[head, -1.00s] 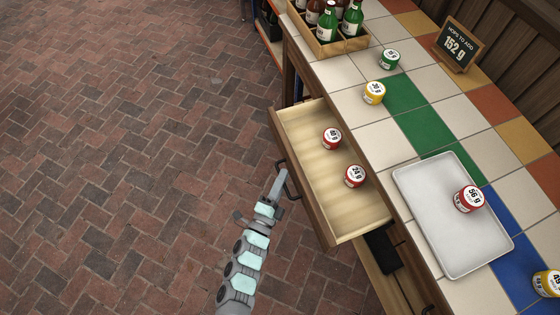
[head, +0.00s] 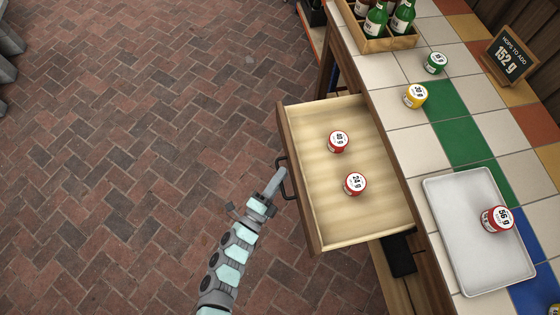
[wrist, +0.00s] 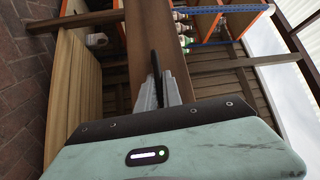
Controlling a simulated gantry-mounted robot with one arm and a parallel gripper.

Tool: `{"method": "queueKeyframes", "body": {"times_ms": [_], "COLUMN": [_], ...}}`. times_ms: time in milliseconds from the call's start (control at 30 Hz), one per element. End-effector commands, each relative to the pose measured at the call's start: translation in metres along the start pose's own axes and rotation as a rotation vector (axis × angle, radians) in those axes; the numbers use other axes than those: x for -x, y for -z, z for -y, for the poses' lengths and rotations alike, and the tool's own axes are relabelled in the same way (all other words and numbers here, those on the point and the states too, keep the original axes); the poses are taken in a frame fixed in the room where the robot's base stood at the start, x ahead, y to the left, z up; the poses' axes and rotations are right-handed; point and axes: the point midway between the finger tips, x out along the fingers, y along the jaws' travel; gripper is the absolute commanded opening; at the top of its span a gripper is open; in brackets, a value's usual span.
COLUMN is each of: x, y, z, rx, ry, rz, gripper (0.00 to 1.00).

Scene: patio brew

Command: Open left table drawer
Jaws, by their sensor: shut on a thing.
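The table drawer (head: 385,218) is pulled well out from the tiled table, and its pale wooden inside shows. Two red-lidded jars lie in it, one marked 40 g (head: 338,141) and one marked 24 g (head: 355,184). My gripper (head: 279,180) is at the dark handle (head: 287,186) on the drawer's front and is shut on it. In the wrist view my fingers (wrist: 158,92) close around the dark handle bar (wrist: 156,62) in front of the brown drawer front (wrist: 146,30).
On the tabletop are a white tray (head: 440,215) with a red jar (head: 497,219), a yellow jar (head: 415,96), a green jar (head: 435,63), a bottle crate (head: 388,43) and a sign reading 152 g (head: 511,50). Open brick floor (head: 130,150) lies to the left.

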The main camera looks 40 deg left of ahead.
Motion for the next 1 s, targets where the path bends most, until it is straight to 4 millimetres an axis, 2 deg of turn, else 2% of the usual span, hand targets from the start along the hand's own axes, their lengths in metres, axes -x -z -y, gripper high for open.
{"method": "queueKeyframes", "body": {"times_ms": [33,67,300,667,867,1000], "x": [0.0,0.0,0.0,0.004,0.029,0.057], "y": [0.0,0.0,0.0,0.0,0.0,0.0], "z": [0.0,0.0,0.0,0.0,0.0,0.0], "rx": [0.0,0.0,-0.001,-0.001,0.001,0.001], "ry": [0.001,0.001,0.0,-0.002,-0.003,-0.006], "rz": [-0.001,-0.001,-0.001,0.001,0.001,0.003], "gripper": [0.0,0.12,0.32,0.32,0.32,0.32]}}
